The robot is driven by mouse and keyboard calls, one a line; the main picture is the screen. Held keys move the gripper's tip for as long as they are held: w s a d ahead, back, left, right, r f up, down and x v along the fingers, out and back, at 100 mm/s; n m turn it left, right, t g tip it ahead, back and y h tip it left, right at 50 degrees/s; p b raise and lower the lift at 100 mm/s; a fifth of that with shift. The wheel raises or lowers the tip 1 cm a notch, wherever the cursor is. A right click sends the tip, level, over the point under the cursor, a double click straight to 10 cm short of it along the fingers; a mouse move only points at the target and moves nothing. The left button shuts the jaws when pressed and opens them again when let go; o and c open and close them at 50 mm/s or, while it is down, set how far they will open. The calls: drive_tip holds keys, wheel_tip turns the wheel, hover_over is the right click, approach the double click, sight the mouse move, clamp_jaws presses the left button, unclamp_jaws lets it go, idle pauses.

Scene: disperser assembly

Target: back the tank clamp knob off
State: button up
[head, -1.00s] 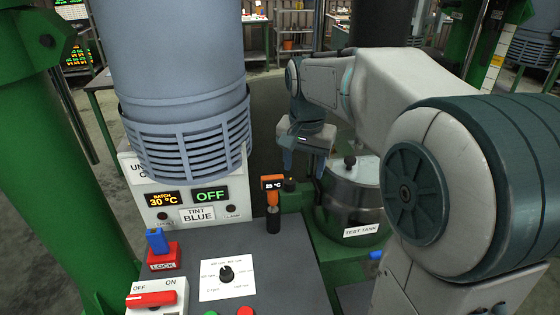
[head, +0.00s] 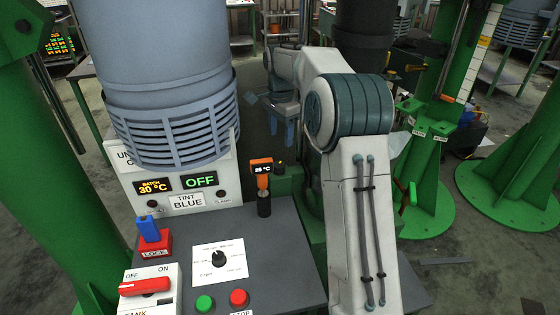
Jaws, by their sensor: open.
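My gripper (head: 281,140) is open and empty, its blue-grey fingers pointing down behind the right side of the control panel. A small dark knob (head: 280,168), which looks like the tank clamp knob, shows just right of the orange thermometer. In the picture the fingers are above this knob and apart from it; the depth gap is hard to judge. My arm hides the test tank in the head view. The clamp lamp (head: 221,195) on the white panel is dark.
A display (head: 200,180) reads OFF. Green columns (head: 60,180) flank the place.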

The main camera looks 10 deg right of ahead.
sight(281, 164)
wheel_tip(281, 164, down, 11)
drive_tip(key=shift+r+p, duration=0.15)
drive_tip(key=shift+p, duration=0.3)
drive_tip(key=c, duration=1)
